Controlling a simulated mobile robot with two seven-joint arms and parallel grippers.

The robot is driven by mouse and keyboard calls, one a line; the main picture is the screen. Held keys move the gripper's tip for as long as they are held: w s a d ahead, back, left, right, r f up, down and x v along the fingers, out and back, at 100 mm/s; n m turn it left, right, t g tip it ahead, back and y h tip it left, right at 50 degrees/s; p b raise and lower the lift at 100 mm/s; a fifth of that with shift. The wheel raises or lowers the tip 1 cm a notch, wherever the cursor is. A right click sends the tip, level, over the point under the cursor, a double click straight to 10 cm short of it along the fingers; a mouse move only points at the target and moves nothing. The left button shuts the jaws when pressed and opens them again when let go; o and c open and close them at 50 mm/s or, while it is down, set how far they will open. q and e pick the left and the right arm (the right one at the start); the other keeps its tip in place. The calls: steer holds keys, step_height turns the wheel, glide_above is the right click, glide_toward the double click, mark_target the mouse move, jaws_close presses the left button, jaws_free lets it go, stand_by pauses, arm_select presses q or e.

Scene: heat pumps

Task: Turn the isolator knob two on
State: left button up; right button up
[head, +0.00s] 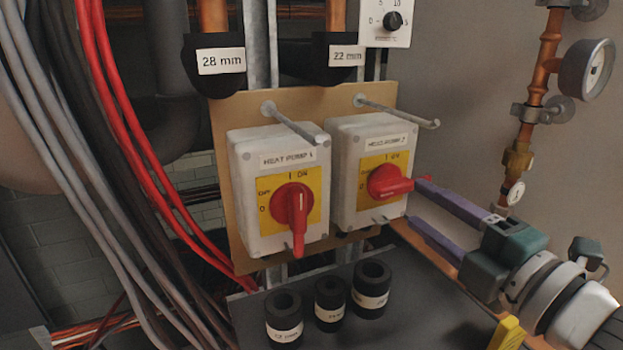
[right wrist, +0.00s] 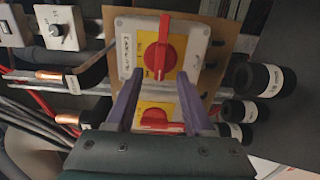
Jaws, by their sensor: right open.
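The second isolator (head: 341,195), labelled heat pump 2, is a white box with a yellow plate. Its red knob (head: 388,183) lies roughly sideways; "I ON" is marked above it. In the right wrist view the knob (right wrist: 164,55) shows near the top. My right gripper (head: 416,203) has purple fingers and comes in from the right. It is open and empty, with the upper fingertip close to the knob's right end and the lower one below it. In the wrist view the gripper (right wrist: 157,80) points at the isolator. Contact cannot be told. My left gripper is not in view.
The heat pump 1 isolator (head: 249,190) is at left, its red knob (head: 292,208) pointing down. Two metal rods (head: 295,123) (head: 398,112) stick out above the boxes. Black insulation pieces (head: 330,304) stand below. Copper pipe with a gauge (head: 585,68) is at right.

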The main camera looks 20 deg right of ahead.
mark_target(398, 192)
steer(key=shift+w+a+p, duration=0.1)
steer(key=shift+w+p, duration=0.3)
steer(key=shift+w, duration=1.85)
jaws_close()
